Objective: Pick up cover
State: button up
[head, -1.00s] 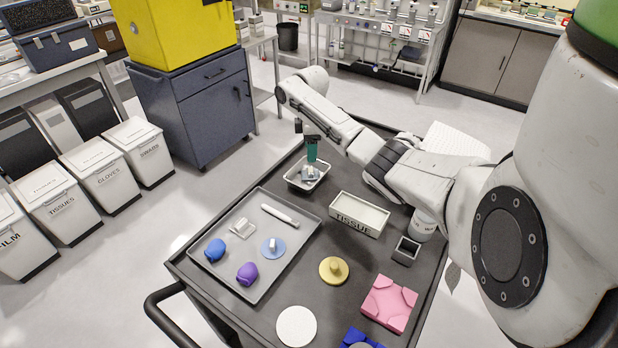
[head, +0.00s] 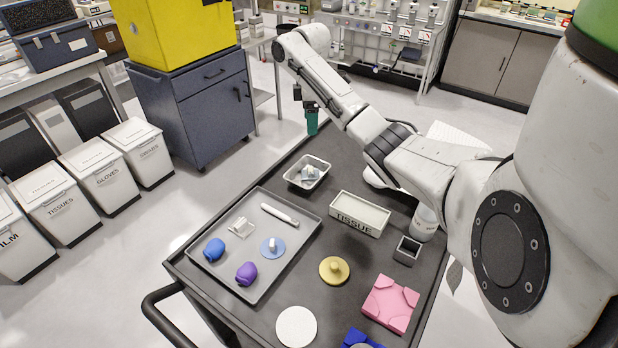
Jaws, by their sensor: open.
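My gripper (head: 311,130) hangs at the end of my arm, above the far end of the dark cart. Its green part points down, and its fingertips are too small to make out. No held object shows below it. No object is plainly marked as the cover. A round yellow disc with a knob (head: 334,269), lid-like, lies on the cart's middle. A light-blue disc with a pale knob (head: 272,247) lies in the large grey tray (head: 232,279). A small metal tray (head: 306,184) holds a grey-blue piece (head: 309,174), below and apart from my gripper.
The large tray also holds a white stick (head: 280,214), a clear-white piece (head: 242,228), and blue (head: 214,249) and purple (head: 247,273) lumps. A TISSUE box (head: 360,213), small dark box (head: 407,250), pink block (head: 390,303) and white disc (head: 296,327) stand on the cart.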

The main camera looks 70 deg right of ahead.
aim_at(335, 270)
jog(key=k+j, duration=1.15)
jog(key=j, duration=0.3)
